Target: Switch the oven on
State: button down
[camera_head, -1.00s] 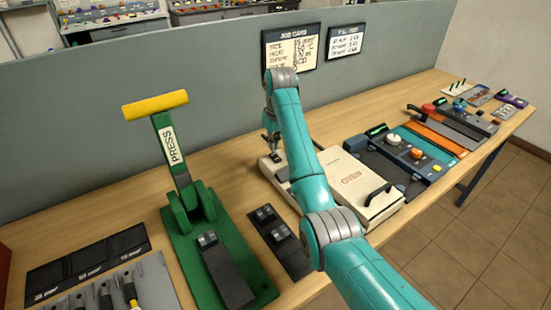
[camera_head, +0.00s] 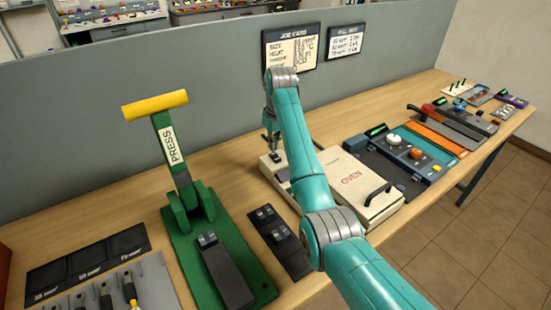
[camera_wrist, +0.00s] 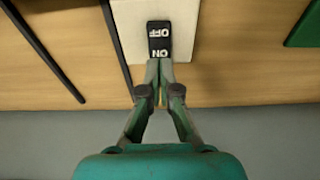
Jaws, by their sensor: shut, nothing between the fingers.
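The cream oven (camera_head: 350,176), lettered OVEN on its lid, stands on the bench right of my arm and has a black handle at its front. A cream switch box (camera_head: 268,166) sits to its left, partly hidden by my arm. In the wrist view the box (camera_wrist: 133,35) carries a black rocker switch (camera_wrist: 159,33) marked OFF and ON. My gripper (camera_wrist: 162,64) is shut and empty, its fingertips at the ON end of the rocker. I cannot tell whether they touch it. In the head view my gripper (camera_head: 272,146) points down over the box.
A green press (camera_head: 222,248) with a yellow-topped lever (camera_head: 155,105) stands to the left. A blue panel with knobs (camera_head: 400,160) lies right of the oven. A grey partition (camera_head: 130,160) runs behind the bench. Dark switch plates (camera_head: 279,239) lie in front of the box.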

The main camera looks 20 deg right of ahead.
aim_at(274, 154)
jog(key=shift+f, duration=1.25)
dwell(0.8)
jog(key=shift+r, duration=3.55)
